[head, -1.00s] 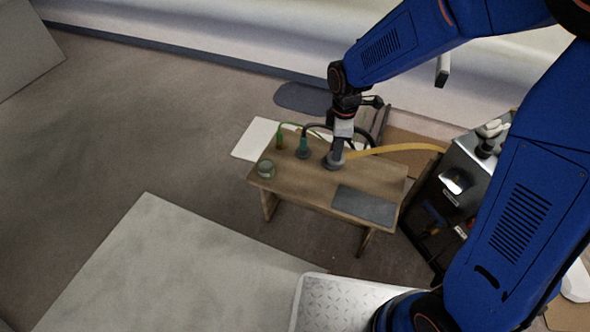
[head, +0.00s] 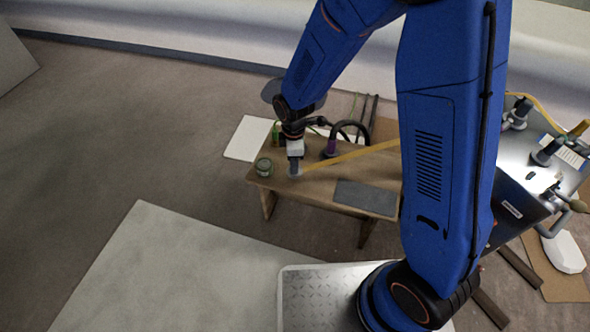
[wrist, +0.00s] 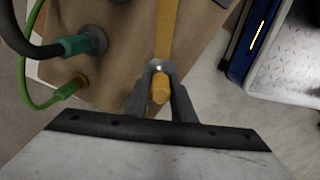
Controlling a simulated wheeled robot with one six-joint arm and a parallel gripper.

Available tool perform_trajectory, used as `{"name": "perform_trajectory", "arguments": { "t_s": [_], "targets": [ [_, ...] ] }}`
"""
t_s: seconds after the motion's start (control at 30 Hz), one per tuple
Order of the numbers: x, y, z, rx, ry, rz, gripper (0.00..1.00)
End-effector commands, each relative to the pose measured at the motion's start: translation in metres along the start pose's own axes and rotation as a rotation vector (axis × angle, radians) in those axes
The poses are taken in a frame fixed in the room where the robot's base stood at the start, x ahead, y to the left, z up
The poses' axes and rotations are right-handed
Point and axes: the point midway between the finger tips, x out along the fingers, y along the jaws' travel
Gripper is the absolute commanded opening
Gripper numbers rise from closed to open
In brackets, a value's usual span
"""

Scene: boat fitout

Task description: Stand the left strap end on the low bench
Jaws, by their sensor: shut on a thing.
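My gripper (head: 296,166) is shut on the end of a yellow strap, low over the left part of the wooden low bench (head: 325,188). In the wrist view, the two grey fingers (wrist: 159,98) close around the yellow strap end (wrist: 161,90), with the strap running up the picture over the bench. In the head view the strap (head: 352,156) stretches from my gripper to the right and passes behind my arm. I cannot tell whether the strap end touches the bench top.
A green plug (wrist: 66,88) and a teal plug (wrist: 84,44) are close by. A grey mat (head: 366,198) covers the bench's right front. A metal-topped cart (head: 520,165) stands right.

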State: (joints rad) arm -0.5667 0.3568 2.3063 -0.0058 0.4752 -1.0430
Motion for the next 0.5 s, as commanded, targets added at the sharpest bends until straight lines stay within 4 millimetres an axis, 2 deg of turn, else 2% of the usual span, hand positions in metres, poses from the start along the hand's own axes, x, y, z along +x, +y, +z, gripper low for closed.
{"name": "perform_trajectory", "arguments": {
  "t_s": [0.17,0.33,0.5],
  "targets": [
    [0.013,-0.001,0.0,0.0,-0.002,-0.003,0.0],
    [0.035,-0.001,0.0,0.0,-0.001,-0.002,0.0],
    [0.042,0.0,0.0,0.0,0.0,0.0,0.0]
  ]
}}
